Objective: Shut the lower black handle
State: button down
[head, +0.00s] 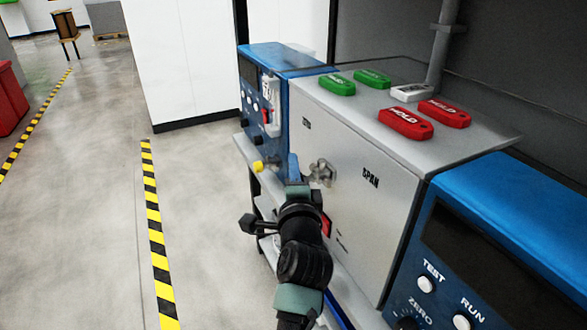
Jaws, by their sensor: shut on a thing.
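My gripper (296,180) is in front of the left part of the grey SPAN cabinet (372,228), at the lower middle of the head view. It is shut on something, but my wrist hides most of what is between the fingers. A narrow blue piece (293,166) shows at its tip; I cannot tell whether it is a finger or a held part. A silver fitting (322,172) is just right of the tip, and a yellow knob (257,166) is to its left. A black knob-like part (249,223) shows left of my wrist. I cannot clearly identify the lower black handle.
Two green tags (338,84), a white tag (411,92) and two red tags (406,123) lie on the cabinet top. Blue analyser units stand to the left (262,95) and right (530,235). The floor to the left is open, with striped tape (152,220).

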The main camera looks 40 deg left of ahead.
jog(key=shift+r+g+h+p, duration=0.2)
jog(key=shift+g+h+p, duration=0.1)
jog(key=shift+p, duration=2.25)
jog(key=h+p, duration=0.1)
jog(key=p, duration=0.1)
jog(key=n+g+p, duration=0.1)
jog(key=p, duration=0.2)
jog(key=shift+d+f+h, duration=0.1)
jog(key=shift+f+h, duration=0.15)
jog(key=shift+h, duration=0.15)
jog(key=g+h+p, duration=0.1)
jog(key=p, duration=0.3)
jog(key=f+n+g+h+p, duration=0.1)
jog(key=p, duration=0.3)
jog(key=shift+s+d+h, duration=0.15)
jog(key=shift+d+h, duration=0.05)
jog(key=shift+h, duration=0.1)
jog(key=d+f+g+h, duration=0.1)
jog(key=h, duration=0.2)
jog(key=d+f+n+g+h, duration=0.1)
jog(key=g+h, duration=0.1)
jog(key=h, duration=0.1)
jog(key=s+d+f+n+g+h+b, duration=0.1)
jog(key=h, duration=0.2)
jog(key=shift+s+g, duration=0.1)
jog(key=shift+g, duration=0.3)
jog(key=shift+d+n+h, duration=0.1)
jog(key=shift+n+h, duration=0.2)
